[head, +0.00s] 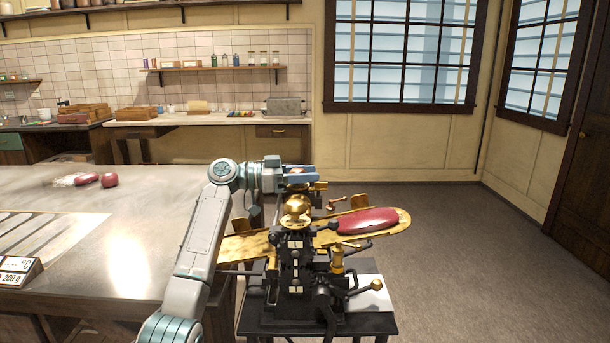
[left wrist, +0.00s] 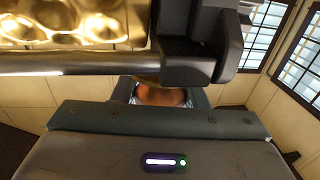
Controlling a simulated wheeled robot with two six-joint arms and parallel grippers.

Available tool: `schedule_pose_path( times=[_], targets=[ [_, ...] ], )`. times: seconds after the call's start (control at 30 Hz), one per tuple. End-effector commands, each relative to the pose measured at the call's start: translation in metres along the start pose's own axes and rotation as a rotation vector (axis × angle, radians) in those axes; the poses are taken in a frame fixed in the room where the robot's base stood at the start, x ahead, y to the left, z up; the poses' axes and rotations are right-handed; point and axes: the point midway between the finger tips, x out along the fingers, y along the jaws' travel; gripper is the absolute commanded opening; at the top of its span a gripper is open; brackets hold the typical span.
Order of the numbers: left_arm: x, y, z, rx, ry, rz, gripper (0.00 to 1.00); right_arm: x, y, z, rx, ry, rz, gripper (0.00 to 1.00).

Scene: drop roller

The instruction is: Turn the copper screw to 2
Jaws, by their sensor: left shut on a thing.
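The copper screw (left wrist: 163,95) shows as a rounded copper top between the jaws in the left wrist view. My left gripper (head: 300,173) is shut on it at the top of the drop roller machine (head: 296,262). In the head view the jaws cover most of the screw. Brass rollers with rounded hollows (left wrist: 70,22) show close up in the left wrist view. No number or scale at the screw can be read. My right gripper is not in view.
A red slab (head: 366,220) lies on the machine's brass tray (head: 402,213). A crank with a brass knob (head: 376,285) sticks out at the lower right. The metal table (head: 120,235) on the left holds red lumps (head: 109,180) and a scale (head: 18,271). The floor on the right is clear.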

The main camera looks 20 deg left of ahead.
Motion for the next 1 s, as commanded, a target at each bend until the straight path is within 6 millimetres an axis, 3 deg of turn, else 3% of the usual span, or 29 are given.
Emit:
schedule_pose_path(
  times=[0.03,0.07,0.17,0.57,1.0],
  targets=[
    [0.0,0.0,-0.001,0.001,0.001,0.0,0.16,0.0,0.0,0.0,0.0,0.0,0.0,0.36],
    [0.0,0.0,-0.001,0.001,0.001,0.0,0.41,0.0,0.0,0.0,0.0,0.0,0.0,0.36],
    [0.0,0.0,-0.001,0.001,0.001,0.0,0.61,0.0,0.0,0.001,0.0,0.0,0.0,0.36],
    [-0.008,-0.001,0.001,0.0,-0.001,-0.002,0.61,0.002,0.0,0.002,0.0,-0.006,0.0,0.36],
    [-0.087,-0.001,0.003,0.0,-0.002,-0.003,0.61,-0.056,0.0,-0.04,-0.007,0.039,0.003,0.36]
  ],
)
